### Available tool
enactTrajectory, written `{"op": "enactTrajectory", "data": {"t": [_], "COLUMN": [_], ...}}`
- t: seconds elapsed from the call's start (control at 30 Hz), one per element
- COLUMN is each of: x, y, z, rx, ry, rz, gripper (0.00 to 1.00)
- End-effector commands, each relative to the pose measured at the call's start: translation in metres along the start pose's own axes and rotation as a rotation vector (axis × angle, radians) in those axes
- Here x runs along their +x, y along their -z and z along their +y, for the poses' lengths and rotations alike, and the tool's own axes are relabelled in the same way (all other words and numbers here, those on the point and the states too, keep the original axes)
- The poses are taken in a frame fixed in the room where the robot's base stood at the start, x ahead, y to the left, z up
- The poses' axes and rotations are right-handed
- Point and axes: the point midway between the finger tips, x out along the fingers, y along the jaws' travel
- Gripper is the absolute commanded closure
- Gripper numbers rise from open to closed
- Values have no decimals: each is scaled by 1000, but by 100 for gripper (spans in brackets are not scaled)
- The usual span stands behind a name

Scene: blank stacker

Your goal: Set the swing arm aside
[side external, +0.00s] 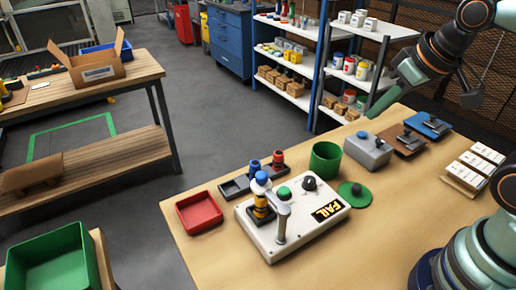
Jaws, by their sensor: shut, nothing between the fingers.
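The swing arm (282,223) is a grey post with a bent upper part, standing on the front of a white box (310,226) with a yellow-on-black FAIL label. Its upper end reaches left toward a yellow and black stack (261,206) with a blue top; I cannot tell whether they touch. My gripper (383,103) is at the upper right, above the back of the table, shut and empty. It is well apart from the swing arm.
A red tray (200,212) stands left of the box. A green cup (325,160), a green lidlike disc (352,194), a grey box (368,151) and a rack of white blocks (470,173) stand on the table (375,240). The table front is clear.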

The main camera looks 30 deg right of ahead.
Motion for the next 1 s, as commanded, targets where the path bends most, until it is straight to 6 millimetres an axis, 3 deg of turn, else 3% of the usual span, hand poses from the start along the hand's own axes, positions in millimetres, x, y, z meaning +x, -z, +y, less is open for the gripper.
{"op": "enactTrajectory", "data": {"t": [0.2, 0.23, 0.3, 0.4, 0.57, 0.8, 1.0], "x": [0, 0, 0, -1, -5, -2, 6], "y": [0, 0, 1, 6, 28, 62, 73], "z": [0, 0, -1, -8, -37, -106, -169], "rx": [0, 0, 3, 31, 159, 422, 617], "ry": [0, 0, 1, 11, 36, 5, -90], "rz": [0, 0, -2, -22, -110, -292, -409], "gripper": [100, 96, 69, 38, 38, 38, 38]}}
